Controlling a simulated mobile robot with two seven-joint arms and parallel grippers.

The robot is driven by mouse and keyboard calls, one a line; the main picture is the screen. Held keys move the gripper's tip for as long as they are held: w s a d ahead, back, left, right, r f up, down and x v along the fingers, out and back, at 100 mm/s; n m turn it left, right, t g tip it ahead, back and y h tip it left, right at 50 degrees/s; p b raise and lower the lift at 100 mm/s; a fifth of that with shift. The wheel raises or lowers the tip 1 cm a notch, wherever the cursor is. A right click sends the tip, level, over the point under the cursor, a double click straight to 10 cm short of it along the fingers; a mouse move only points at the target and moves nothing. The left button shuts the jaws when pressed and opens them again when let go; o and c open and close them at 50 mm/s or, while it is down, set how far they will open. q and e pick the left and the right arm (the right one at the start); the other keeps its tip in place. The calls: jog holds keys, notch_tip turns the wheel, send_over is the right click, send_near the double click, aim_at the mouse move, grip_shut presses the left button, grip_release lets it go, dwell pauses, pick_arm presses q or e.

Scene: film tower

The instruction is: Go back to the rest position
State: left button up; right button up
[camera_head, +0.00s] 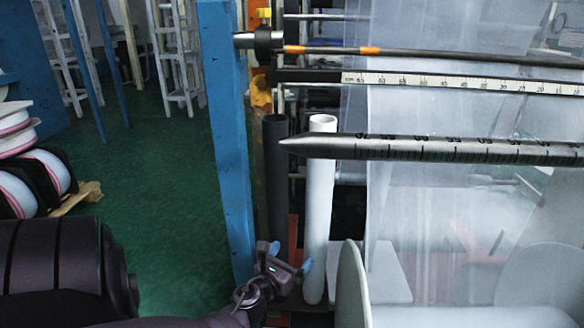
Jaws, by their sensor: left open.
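My left gripper (290,257) is at the bottom centre, low beside the film machine. Its two blue fingertips stand apart, with nothing visible between them. Behind it stand a white upright tube (319,205) and a dark upright tube (275,165). I cannot tell whether the gripper touches the white tube. My left arm comes in along the bottom left. My right gripper is not in view.
A blue post (226,150) stands just left of the gripper. A pointed metal bar (430,149), a ruler bar (470,83) and clear film (440,200) fill the right. Film rolls (18,190) lie at left. Green floor (150,180) is open between.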

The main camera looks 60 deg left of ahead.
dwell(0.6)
pick_arm(q)
jog(key=s+d+n+g+h+p, duration=0.1)
jog(key=d+n, duration=0.3)
jog(key=n, duration=0.5)
jog(key=s+d+r+n+g+h+p, duration=0.1)
jog(key=d+n, duration=0.2)
jog(key=n, duration=0.6)
jog(key=s+d+n+p, duration=0.15)
jog(key=d+n, duration=0.25)
jog(key=n, duration=0.5)
jog(key=s+d+f+n+g+h+p, duration=0.1)
jog(key=s+d+h+p, duration=0.1)
jog(key=s+d, duration=0.3)
jog(key=s+d+n+g+h+p, duration=0.2)
jog(key=s+d, duration=0.4)
jog(key=s, duration=0.4)
jog(key=shift+s+f+g+h+p, duration=0.25)
jog(key=shift+f+g+h+p, duration=0.1)
jog(key=shift+h+p, duration=0.1)
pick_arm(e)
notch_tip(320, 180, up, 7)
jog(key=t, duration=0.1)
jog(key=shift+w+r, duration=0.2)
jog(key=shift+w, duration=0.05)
